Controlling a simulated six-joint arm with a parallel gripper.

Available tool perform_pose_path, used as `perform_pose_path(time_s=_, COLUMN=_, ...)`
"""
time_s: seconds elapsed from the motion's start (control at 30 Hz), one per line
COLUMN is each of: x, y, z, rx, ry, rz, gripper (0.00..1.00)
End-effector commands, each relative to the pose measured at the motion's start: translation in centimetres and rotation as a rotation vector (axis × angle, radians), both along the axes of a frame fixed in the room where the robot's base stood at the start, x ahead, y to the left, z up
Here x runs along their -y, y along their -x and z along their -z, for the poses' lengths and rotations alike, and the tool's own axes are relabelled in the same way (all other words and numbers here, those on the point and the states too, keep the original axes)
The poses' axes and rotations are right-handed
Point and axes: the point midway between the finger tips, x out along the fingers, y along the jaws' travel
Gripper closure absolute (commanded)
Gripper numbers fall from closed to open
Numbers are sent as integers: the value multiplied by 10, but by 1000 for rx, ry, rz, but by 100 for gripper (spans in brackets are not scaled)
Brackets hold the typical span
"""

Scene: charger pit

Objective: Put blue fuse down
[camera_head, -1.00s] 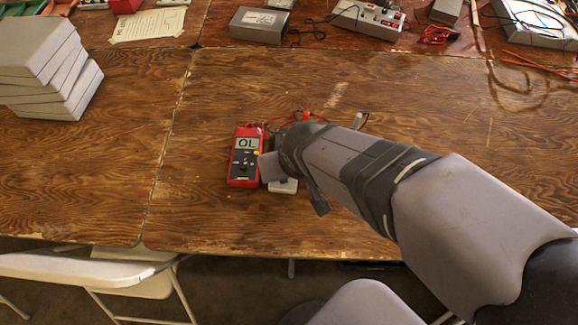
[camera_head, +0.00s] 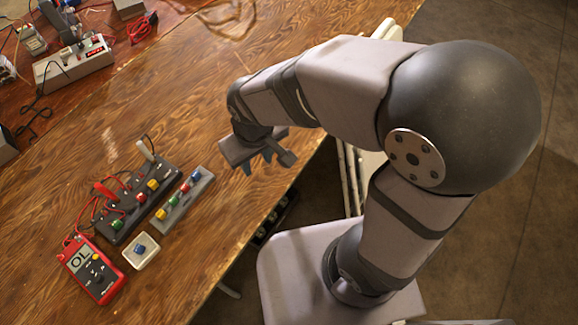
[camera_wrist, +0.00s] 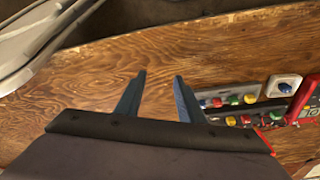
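A blue fuse (camera_head: 139,248) sits in a small white dish (camera_head: 150,261) on the wooden table, beside the red multimeter (camera_head: 92,270). The blue fuse (camera_wrist: 285,87) and white dish (camera_wrist: 294,79) also show at the right of the wrist view. My gripper (camera_head: 264,160) is above the table's near edge, well to the right of the dish and apart from it. In the wrist view my gripper (camera_wrist: 160,76) has its two fingers spread with only bare tabletop between them.
A grey strip (camera_head: 202,185) holds several coloured fuses. Beside it a black fuse block (camera_head: 128,205) has coloured fuses and red and black test leads. A grey power unit (camera_head: 73,66) stands at the back left. Bare table lies between the strip and my gripper.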

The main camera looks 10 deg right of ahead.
Motion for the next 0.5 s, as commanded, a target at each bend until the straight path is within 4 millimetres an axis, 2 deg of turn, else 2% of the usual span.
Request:
perform_pose_path(time_s=0.03, x=30, y=1, z=2, rx=-20, ry=8, rz=77, gripper=65)
perform_pose_path(time_s=0.1, x=61, y=7, z=5, rx=-51, ry=13, rz=160, gripper=65)
perform_pose_path(time_s=0.2, x=97, y=20, z=8, rx=-90, ry=16, rz=262, gripper=65)
perform_pose_path(time_s=0.33, x=126, y=36, z=11, rx=-128, ry=13, rz=360, gripper=65)
perform_pose_path(time_s=0.5, x=144, y=49, z=13, rx=-154, ry=7, rz=424, gripper=65)
